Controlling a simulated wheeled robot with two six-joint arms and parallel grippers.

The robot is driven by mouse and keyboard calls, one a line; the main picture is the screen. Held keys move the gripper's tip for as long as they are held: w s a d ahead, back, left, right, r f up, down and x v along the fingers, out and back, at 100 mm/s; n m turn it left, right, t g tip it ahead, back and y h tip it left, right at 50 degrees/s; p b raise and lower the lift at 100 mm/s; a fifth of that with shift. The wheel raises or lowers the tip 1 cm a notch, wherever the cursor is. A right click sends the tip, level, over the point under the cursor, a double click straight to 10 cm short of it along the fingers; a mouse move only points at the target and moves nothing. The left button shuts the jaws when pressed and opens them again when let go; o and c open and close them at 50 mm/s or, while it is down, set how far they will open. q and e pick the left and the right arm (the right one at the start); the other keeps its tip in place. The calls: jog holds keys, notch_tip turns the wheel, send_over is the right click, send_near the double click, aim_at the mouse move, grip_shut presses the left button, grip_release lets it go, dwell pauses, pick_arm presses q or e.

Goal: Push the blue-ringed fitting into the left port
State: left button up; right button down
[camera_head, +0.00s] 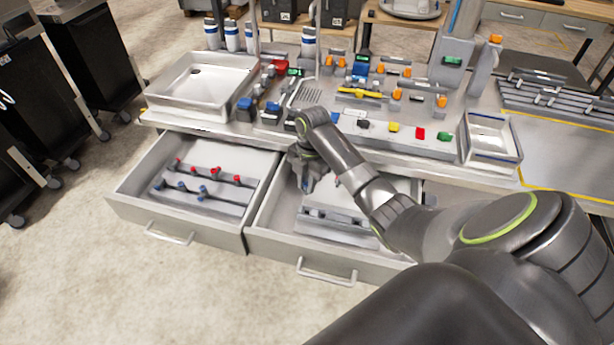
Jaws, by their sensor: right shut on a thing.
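My right gripper (308,172) hangs over the back of the open right drawer (262,222), pointing down. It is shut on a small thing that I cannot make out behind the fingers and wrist. A grey holder (338,228) lies in this drawer, partly hidden by my right arm. In the open left drawer (128,200), a front row of blue-marked parts (203,191) and a back row of red-marked parts (213,172) lie in grey racks. I cannot tell which part is the blue-ringed fitting or which opening is the left port. My left gripper is out of view.
The bench above the drawers holds a grey tray (160,97), blue-topped blocks (245,104), colored parts (393,127) and a small bin (490,151) at right. Black cabinets (95,55) stand at left. The floor (60,270) in front is clear.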

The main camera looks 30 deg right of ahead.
jog(key=shift+s+a+r+n+p, duration=0.2)
jog(key=shift+s+n+p, duration=0.2)
jog(key=shift+n, duration=0.6)
jog(key=shift+s+f+n, duration=0.1)
jog(key=shift+f+n, duration=0.15)
jog(key=shift+n, duration=0.05)
notch_tip(320, 180, down, 6)
jog(key=b, duration=0.7)
jog(key=shift+f, duration=0.1)
jog(key=shift+f+b, duration=0.55)
jog(key=shift+f, duration=0.75)
jog(key=shift+s+a, duration=0.1)
